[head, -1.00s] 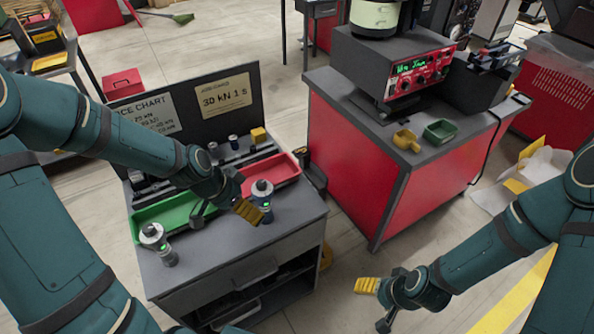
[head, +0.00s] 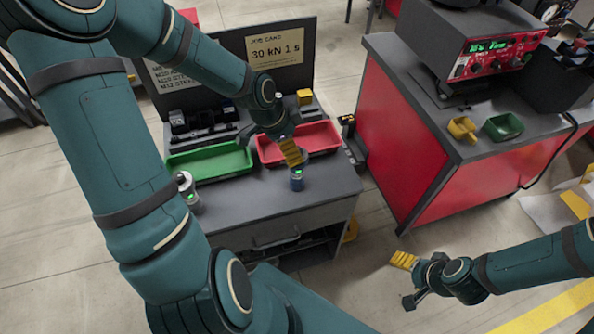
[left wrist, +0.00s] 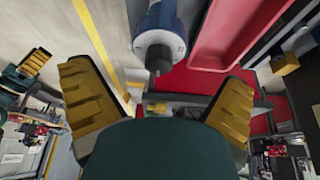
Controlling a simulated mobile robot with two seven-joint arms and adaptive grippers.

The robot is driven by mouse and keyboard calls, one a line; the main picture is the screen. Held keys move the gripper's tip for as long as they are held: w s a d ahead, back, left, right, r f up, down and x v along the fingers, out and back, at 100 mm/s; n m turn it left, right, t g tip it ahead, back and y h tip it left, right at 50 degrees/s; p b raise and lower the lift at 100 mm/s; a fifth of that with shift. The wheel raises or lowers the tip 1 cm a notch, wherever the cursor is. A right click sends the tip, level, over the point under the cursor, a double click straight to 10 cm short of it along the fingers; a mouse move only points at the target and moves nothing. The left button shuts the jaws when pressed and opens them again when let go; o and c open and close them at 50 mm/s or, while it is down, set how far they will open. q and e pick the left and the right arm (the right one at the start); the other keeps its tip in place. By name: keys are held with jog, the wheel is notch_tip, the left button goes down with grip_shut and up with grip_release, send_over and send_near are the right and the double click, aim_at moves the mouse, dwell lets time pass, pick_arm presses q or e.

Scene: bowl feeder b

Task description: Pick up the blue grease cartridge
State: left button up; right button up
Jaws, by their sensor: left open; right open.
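A blue cylinder with a pale collar, matching the blue grease cartridge (head: 297,181), stands upright on the grey cabinet in front of the red tray. It shows a small green light. In the left wrist view this cartridge (left wrist: 158,25) is at the top centre, its dark nozzle end towards me, beyond and between the fingers. My left gripper (head: 275,147) is open, close above and behind the cartridge in the head view; it also shows open and empty in the left wrist view (left wrist: 158,105). My right gripper (head: 407,281) is open over the floor, right of the cabinet.
A similar paler cylinder (head: 187,190) stands at the cabinet's left. A green tray (head: 208,163) and a red tray (head: 325,138) lie behind. A yellow block (head: 304,96) and upright job-card panel (head: 293,40) are further back. A red bench (head: 415,150) stands right.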

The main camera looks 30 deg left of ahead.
aim_at(297, 171)
pick_arm(q)
jog(key=b+x, duration=0.1)
jog(key=x, duration=0.4)
jog(key=shift+s+f+b, duration=0.1)
jog(key=shift+f+b, duration=0.05)
jog(key=shift+b, duration=0.2)
jog(key=c, duration=1.4)
